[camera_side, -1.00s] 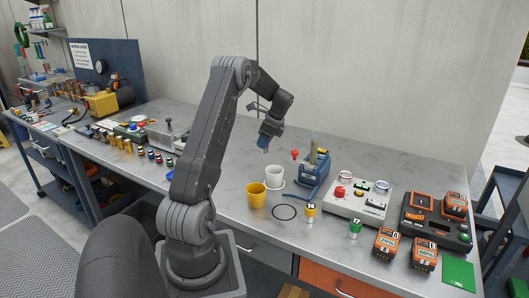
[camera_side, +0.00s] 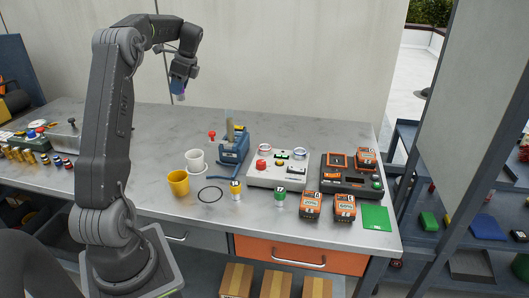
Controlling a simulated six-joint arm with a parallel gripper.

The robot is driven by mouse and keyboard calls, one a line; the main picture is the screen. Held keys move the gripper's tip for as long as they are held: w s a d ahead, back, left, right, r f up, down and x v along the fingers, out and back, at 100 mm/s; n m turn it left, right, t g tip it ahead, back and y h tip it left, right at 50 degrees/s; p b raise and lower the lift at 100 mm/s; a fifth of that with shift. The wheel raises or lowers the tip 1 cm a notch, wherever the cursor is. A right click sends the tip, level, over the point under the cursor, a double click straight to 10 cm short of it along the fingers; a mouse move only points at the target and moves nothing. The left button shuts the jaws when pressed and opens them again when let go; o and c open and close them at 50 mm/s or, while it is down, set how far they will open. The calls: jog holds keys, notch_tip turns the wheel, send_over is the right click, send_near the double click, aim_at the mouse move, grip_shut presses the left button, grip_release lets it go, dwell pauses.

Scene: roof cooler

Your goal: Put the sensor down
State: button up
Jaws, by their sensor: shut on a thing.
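My gripper (camera_side: 180,87) hangs in the air, pointing down, above the back of the grey workbench (camera_side: 130,160). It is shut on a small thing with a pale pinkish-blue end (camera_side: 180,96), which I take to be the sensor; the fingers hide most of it. A yellow cylinder with a white-labelled top (camera_side: 236,189) and a green-topped one (camera_side: 279,196) stand upright on the bench, to the right of and below my gripper. A thin dark ring (camera_side: 210,194) lies flat beside the yellow cylinder.
A blue device (camera_side: 234,148), a white button box (camera_side: 280,170), a dark charger (camera_side: 345,178) and orange batteries (camera_side: 310,205) crowd the right. The left-centre bench is clear.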

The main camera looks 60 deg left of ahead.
jog(key=w+d+m+t+y, duration=0.2)
jog(key=w+d+m+t, duration=0.2)
jog(key=w+d+m, duration=1.2)
jog(key=shift+w+d+f+n, duration=0.6)
jog(key=shift+d+f, duration=0.3)
jog(key=shift+f, duration=1.6)
jog(key=shift+w+d+f+n, duration=0.55)
jog(key=shift+d+f, duration=0.3)
jog(key=shift+f, duration=1.65)
jog(key=shift+w+d+f+n, duration=0.6)
jog(key=shift+d+f, duration=0.3)
jog(key=shift+f, duration=1.6)
jog(key=shift+f, duration=0.1)
jog(key=shift+f, duration=0.25)
jog(key=o, duration=1)
jog(key=shift+r, duration=0.1)
